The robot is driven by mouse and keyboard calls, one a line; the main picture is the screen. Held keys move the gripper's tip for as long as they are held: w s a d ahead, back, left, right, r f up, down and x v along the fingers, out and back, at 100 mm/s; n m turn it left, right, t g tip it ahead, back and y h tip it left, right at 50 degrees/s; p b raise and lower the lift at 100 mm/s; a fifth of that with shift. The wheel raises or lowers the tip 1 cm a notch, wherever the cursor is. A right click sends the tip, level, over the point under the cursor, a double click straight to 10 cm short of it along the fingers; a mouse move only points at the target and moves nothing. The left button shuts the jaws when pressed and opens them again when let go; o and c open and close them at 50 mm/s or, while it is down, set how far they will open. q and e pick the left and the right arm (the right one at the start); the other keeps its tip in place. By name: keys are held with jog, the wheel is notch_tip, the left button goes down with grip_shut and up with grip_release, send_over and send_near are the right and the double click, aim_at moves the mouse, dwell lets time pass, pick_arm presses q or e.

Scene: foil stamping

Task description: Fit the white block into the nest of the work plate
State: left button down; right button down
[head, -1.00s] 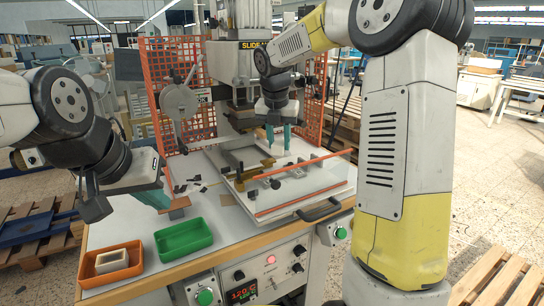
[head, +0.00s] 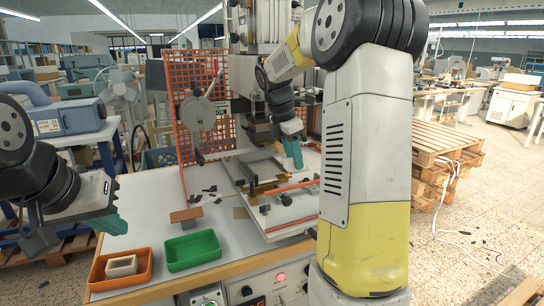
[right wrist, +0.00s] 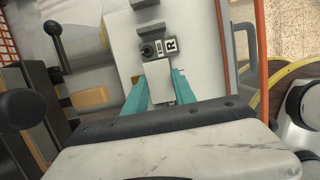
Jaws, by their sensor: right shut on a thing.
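My right gripper (head: 293,152) is low over the work plate (head: 290,226), beneath the press. In the right wrist view its teal fingers (right wrist: 159,91) are shut on the white block (right wrist: 158,72), one on each side. The block is just in front of a dark round knob and a tile marked R on the plate. I cannot tell whether the block touches the plate or where the nest's edges lie. The block is hidden in the head view.
An orange tray (head: 97,276) holding a pale box (head: 122,266) and a green tray (head: 193,265) stand at the table's front left. A brown piece (head: 186,214) is behind them.

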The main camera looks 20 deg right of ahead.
jog(key=shift+f, duration=2.9)
jog(key=shift+f, duration=0.85)
jog(key=c, duration=0.9)
grip_release()
jog(key=shift+c, duration=0.2)
jog(key=v, duration=0.7)
jog(key=shift+a+r, duration=0.1)
jog(key=shift+r, duration=0.3)
